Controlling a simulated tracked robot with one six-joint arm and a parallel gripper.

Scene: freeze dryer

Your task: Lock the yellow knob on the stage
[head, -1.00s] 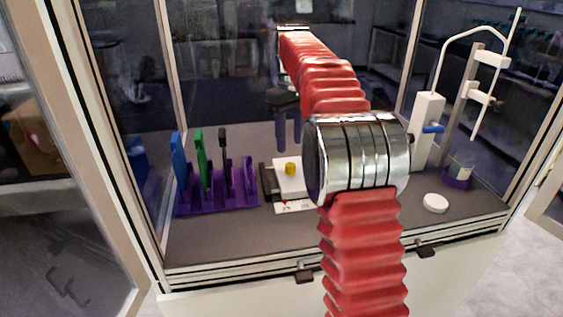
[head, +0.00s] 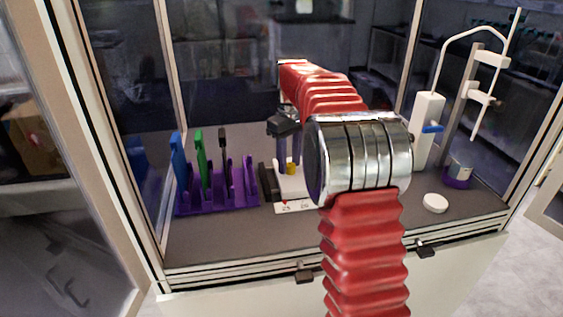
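The yellow knob (head: 291,168) stands on top of the white stage (head: 294,184), left of my arm's silver joint. My gripper (head: 289,158) points down directly over the knob, with its dark fingers at the knob's height. One finger shows on each side of the knob's top, with a gap between them. Whether the fingers touch the knob cannot be made out. My arm's joint hides the right part of the stage.
A purple rack (head: 215,204) with blue, green and black tools stands left of the stage. The cabinet's front rail (head: 240,272) runs along the near edge.

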